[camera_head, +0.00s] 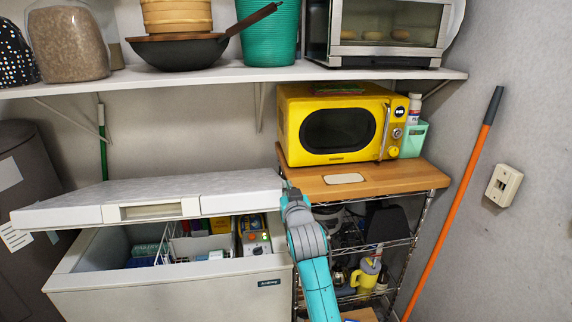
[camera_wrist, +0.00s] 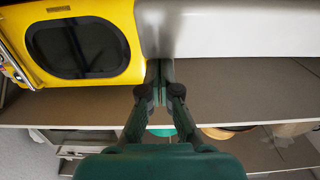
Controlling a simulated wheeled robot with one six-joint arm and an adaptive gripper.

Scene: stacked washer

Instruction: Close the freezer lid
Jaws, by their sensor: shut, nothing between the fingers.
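The white freezer lid (camera_head: 150,196) is partly open, raised above the freezer body (camera_head: 170,294). A gap at the front shows baskets and boxes inside. My arm reaches up past the lid's right end in the head view, and my gripper is mostly hidden there by my wrist. In the wrist view, my gripper (camera_wrist: 160,70) has its fingers together and empty. A pale surface to the right of the fingertips looks like the lid (camera_wrist: 240,28). I cannot tell whether they touch.
A yellow microwave (camera_head: 337,125) stands on a wood-topped rack (camera_head: 400,178) right of the freezer; it also shows in the wrist view (camera_wrist: 80,45). A loaded wall shelf (camera_head: 230,76) hangs above the lid. An orange pole (camera_head: 455,205) leans at the right wall.

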